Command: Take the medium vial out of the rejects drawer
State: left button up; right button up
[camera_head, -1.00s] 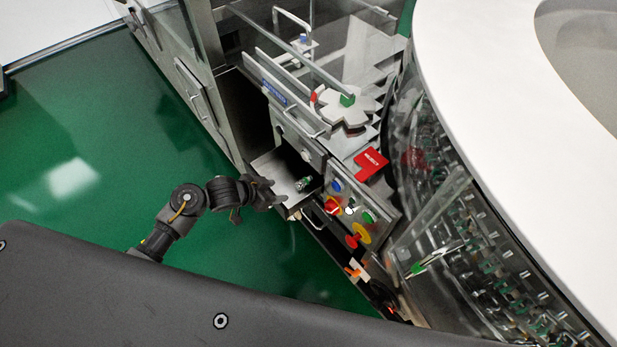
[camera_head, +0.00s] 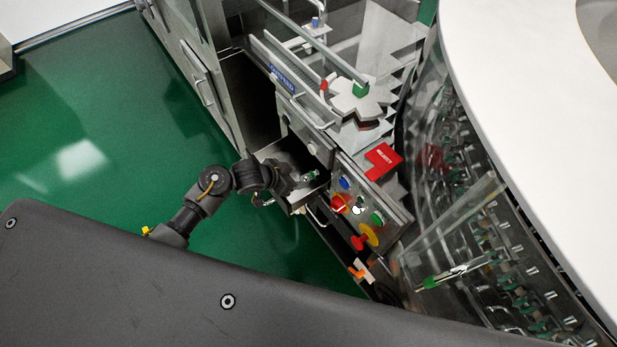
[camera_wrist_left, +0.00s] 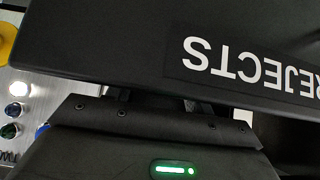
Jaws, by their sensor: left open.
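The rejects drawer (camera_head: 298,207) stands pulled out from the machine's front. Its dark front panel with the upside-down word REJECTS (camera_wrist_left: 250,65) fills the top of the left wrist view. A small vial (camera_head: 311,176) with green on it lies in the drawer, toward its right side; I cannot tell its size class. My left gripper (camera_head: 294,184) is open at the drawer, over its left part and close to the vial. It partly hides the drawer's inside. In the wrist view the fingertips are hidden behind the drawer front. My right gripper is not in view.
A button panel (camera_head: 373,205) with red, yellow, green and blue controls sits right of the drawer. A red plate (camera_head: 383,160) and a star wheel (camera_head: 362,98) lie above. The round glass-walled machine fills the right. Green floor (camera_head: 100,120) is free at left.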

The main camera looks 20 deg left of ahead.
aim_at(304, 178)
pick_arm(q)
jog(key=shift+x, duration=2.6)
jog(key=shift+a, duration=0.1)
jog(key=c, duration=1.1)
